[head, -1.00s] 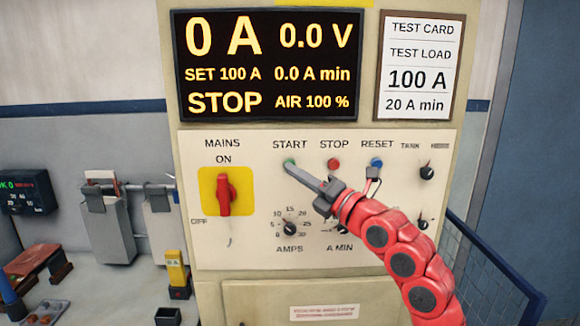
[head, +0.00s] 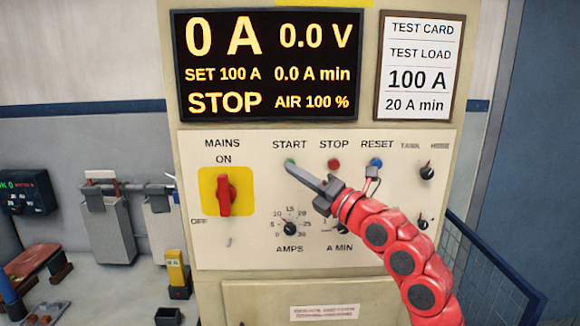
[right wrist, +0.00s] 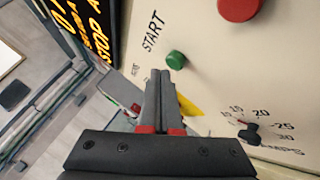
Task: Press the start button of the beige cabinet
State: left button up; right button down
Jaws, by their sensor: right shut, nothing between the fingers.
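The beige cabinet (head: 209,280) stands in the middle of the head view, with a cream control panel (head: 265,180). The green start button (head: 289,163) sits under the word START, at the tip of my right gripper (head: 291,166). In the right wrist view the green button (right wrist: 176,60) stands out from the panel just beyond and right of the fingertips (right wrist: 161,73). My right gripper is shut and empty. I cannot tell whether the tip touches the button. The display (head: 265,65) reads STOP, 0 A and 0.0 V. My left gripper is not in view.
The red stop button (head: 334,163) and blue reset button (head: 376,162) are to the right of start. The red mains switch (head: 226,192) is at the left, the amps dial (head: 289,229) below. A blue mesh fence (head: 490,275) stands at the right.

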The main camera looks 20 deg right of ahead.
jog(key=shift+w, duration=0.25)
jog(key=shift+w+d, duration=0.25)
jog(key=shift+w, duration=0.2)
dwell(0.7)
jog(key=shift+s, duration=0.1)
jog(key=shift+s+a+p, duration=0.3)
jog(key=shift+s, duration=0.45)
jog(key=s+p, duration=0.1)
jog(key=s, duration=0.1)
jog(key=s+a+p, duration=0.1)
jog(key=s, duration=0.2)
jog(key=shift+a, duration=0.2)
